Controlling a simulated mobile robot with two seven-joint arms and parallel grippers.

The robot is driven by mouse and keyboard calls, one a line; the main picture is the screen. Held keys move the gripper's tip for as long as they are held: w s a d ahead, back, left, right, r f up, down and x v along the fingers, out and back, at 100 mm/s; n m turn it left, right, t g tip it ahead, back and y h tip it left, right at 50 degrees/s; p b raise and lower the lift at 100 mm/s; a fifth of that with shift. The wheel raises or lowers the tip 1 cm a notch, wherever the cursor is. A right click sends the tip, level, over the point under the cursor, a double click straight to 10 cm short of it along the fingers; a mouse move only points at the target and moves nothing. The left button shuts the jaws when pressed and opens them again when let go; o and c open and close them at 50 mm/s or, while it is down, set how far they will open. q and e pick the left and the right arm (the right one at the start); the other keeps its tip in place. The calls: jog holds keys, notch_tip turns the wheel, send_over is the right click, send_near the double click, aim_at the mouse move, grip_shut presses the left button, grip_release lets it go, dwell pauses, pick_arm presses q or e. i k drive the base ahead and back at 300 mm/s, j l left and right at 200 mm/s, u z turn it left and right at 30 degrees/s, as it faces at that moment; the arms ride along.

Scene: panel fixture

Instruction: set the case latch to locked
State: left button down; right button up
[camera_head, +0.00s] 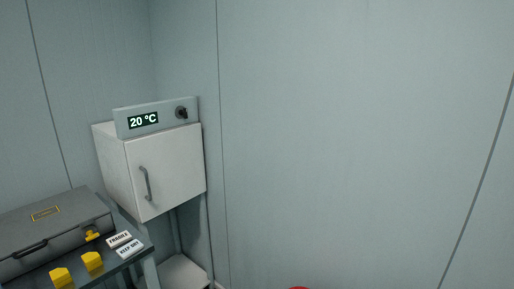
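The grey case (58,232) sits at the lower left on a dark table, cut off by the left edge of the view. A dark handle (28,250) is on its front. A small yellow latch (92,236) shows at the right end of its front face. I cannot tell from this view whether the latch is locked. Neither of my grippers is in view.
Two yellow pieces (92,262) and white labels reading FRAGILE (119,239) and KEEP DRY lie on the table. Behind stands a white cabinet (168,165) with a 20 °C display (143,121) and knob. A red thing (298,287) peeks in below. Bare wall fills the right.

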aim_at(89, 233)
jog(key=u, duration=1.25)
